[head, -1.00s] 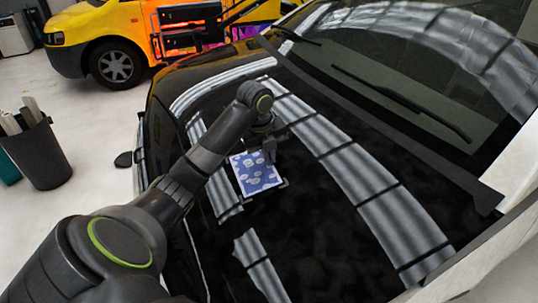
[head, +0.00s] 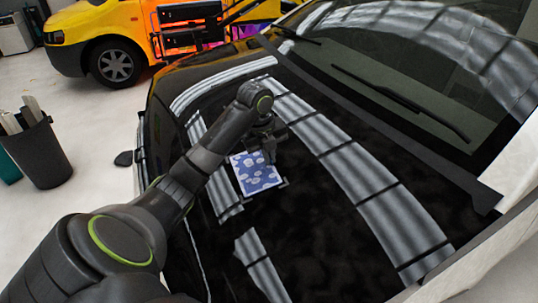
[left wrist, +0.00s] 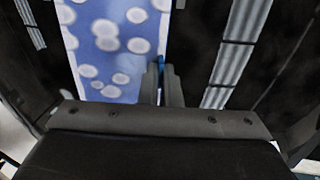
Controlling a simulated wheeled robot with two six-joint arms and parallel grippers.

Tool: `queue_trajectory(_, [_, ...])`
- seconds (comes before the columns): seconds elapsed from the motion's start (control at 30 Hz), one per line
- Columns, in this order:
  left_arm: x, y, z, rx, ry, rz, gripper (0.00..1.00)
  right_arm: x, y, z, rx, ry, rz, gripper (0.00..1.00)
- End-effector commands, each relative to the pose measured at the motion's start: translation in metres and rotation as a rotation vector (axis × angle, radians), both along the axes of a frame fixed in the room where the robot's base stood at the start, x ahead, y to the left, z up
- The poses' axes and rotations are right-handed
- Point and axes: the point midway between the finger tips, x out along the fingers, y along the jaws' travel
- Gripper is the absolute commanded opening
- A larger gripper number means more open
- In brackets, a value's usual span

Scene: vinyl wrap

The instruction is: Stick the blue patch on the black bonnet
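The blue patch (head: 258,174), dark blue with pale round spots, is over the middle of the black bonnet (head: 310,220). It looks flat, but I cannot tell whether it touches the bonnet or hovers just above. My left gripper (head: 267,153) is at its upper right edge. In the left wrist view the patch (left wrist: 107,45) fills the left part, and the fingers of my left gripper (left wrist: 162,75) are close together at its right edge. A thin blue strip shows between the fingertips, so they appear shut on the patch's edge. My right gripper is out of view.
The windscreen and wipers (head: 400,100) lie beyond the bonnet at the right. A dark bin (head: 37,152) stands on the floor at the left. A yellow van (head: 105,40) is behind. The bonnet around the patch is clear, with bright striped reflections.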

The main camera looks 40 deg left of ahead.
Motion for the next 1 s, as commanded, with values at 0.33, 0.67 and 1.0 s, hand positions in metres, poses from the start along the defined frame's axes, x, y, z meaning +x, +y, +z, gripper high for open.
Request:
queue_trajectory(0.33, [-0.001, 0.0, -0.002, -0.002, 0.005, 0.0, 0.1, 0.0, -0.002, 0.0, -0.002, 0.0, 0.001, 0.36])
queue_trajectory(0.67, [0.0, 0.0, -0.001, -0.001, 0.002, 0.0, 0.29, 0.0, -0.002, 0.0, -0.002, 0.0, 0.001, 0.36])
queue_trajectory(1.0, [-0.007, 0.002, 0.038, 0.002, -0.002, 0.0, 0.29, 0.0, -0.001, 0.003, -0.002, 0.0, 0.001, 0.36])
